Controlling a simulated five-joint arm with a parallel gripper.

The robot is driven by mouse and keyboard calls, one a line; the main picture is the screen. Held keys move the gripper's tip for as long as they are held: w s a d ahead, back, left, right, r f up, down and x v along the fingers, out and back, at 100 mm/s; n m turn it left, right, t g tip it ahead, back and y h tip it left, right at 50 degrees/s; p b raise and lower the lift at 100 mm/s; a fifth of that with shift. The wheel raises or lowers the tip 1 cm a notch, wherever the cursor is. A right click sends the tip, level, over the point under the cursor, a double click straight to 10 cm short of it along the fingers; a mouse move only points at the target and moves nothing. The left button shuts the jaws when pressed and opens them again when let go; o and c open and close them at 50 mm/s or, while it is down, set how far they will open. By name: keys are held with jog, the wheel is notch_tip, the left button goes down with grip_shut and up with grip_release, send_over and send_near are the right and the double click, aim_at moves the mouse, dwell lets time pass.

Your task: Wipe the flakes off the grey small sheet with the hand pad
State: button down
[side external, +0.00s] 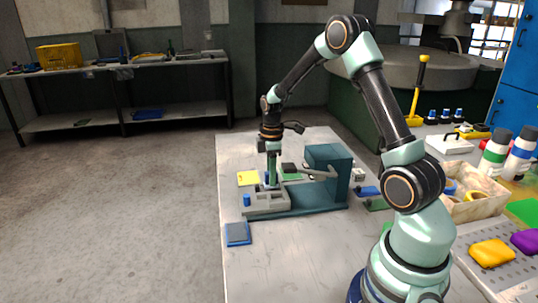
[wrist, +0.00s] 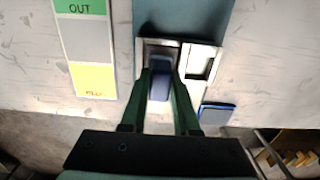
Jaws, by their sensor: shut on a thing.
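My gripper (wrist: 160,88) points down over a grey block with recesses (side external: 263,201) at the foot of a teal press. It is shut on a blue block (wrist: 159,84), which looks like the hand pad. The pad is over the left recess in the wrist view; whether it touches the bottom I cannot tell. A grey square with a blue border (side external: 237,234) lies flat on the table in front of the block. It also shows in the wrist view (wrist: 217,114). I cannot tell if it is the small sheet. No flakes can be made out.
The teal press (side external: 328,175) stands right beside the gripper. A blue peg (side external: 247,200) is at the block's left end. A strip with a green OUT area (wrist: 80,8) and a yellow area (wrist: 91,80) lies beyond. The table's front is clear.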

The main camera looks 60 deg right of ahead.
jog(key=shift+r, duration=3)
jog(key=shift+a, duration=0.1)
jog(key=s+a+r+m, duration=0.3)
jog(key=a+m, duration=0.1)
jog(key=a, duration=0.5)
jog(key=s+a+r+m, duration=0.3)
jog(key=s+a+m, duration=0.1)
jog(key=a, duration=0.5)
jog(key=shift+s+r+m, duration=0.15)
jog(key=shift+s+m, duration=0.05)
jog(key=shift+m, duration=0.3)
jog(key=shift+w+d, duration=0.1)
